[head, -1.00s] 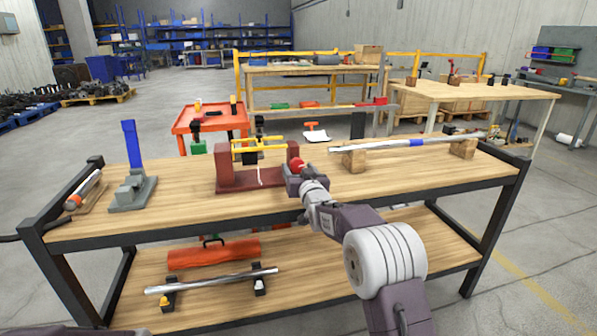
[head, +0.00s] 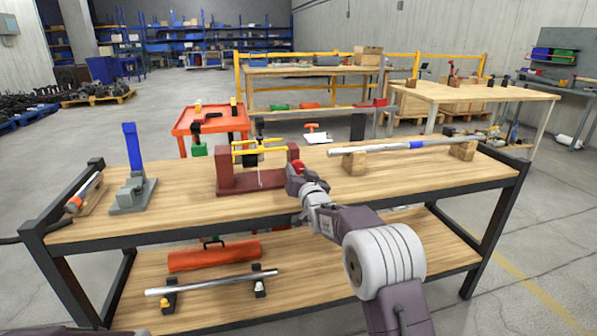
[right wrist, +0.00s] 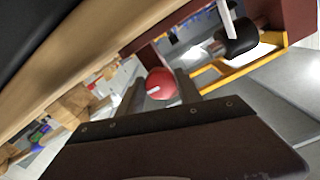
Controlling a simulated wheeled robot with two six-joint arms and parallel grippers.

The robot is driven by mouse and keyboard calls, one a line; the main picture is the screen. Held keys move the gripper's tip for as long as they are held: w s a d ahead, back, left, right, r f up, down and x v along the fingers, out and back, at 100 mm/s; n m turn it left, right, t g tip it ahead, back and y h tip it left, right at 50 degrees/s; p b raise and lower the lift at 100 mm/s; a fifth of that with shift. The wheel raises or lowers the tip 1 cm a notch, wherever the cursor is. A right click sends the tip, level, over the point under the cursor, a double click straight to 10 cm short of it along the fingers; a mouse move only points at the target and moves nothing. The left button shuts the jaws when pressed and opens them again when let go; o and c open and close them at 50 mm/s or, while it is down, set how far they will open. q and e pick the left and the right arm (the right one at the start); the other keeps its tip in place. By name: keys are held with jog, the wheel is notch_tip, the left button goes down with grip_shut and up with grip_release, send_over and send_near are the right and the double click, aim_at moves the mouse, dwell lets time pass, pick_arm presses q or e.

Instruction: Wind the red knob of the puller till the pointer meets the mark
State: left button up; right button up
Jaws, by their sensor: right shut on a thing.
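The puller (head: 223,170) has a dark red frame and yellow bars and stands on the middle of the workbench. Its red knob (head: 295,164) is at its right end; in the right wrist view the knob (right wrist: 160,84) sits between the two fingers, with a pale stripe on its face. My right gripper (head: 294,172) is shut on the knob and partly covers it in the head view. A thin white strip (right wrist: 228,20) hangs by a black round part of the puller. I cannot make out which part is the pointer, nor the mark. My left gripper is out of view.
A grey press with a blue lever (head: 131,147) stands left on the workbench (head: 400,185). A steel bar on wooden blocks (head: 355,161) lies to the right. The lower shelf holds a red roll (head: 213,256) and another bar (head: 210,284). The bench front is mostly clear.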

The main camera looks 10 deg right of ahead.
jog(key=m, duration=0.5)
jog(key=shift+r+m+p, duration=0.1)
jog(key=shift+m+p, duration=0.2)
jog(key=shift+p, duration=0.1)
jog(key=shift+a+m, duration=0.1)
jog(key=shift+m, duration=2.1)
jog(key=o, duration=1.4)
jog(key=shift+c, duration=0.2)
jog(key=shift+p, duration=0.3)
jog(key=s+p, duration=0.1)
jog(key=s, duration=0.7)
jog(key=shift+s+r+p, duration=0.1)
jog(key=shift+s+p, duration=0.1)
jog(key=shift+p, duration=0.1)
jog(key=shift+s, duration=0.4)
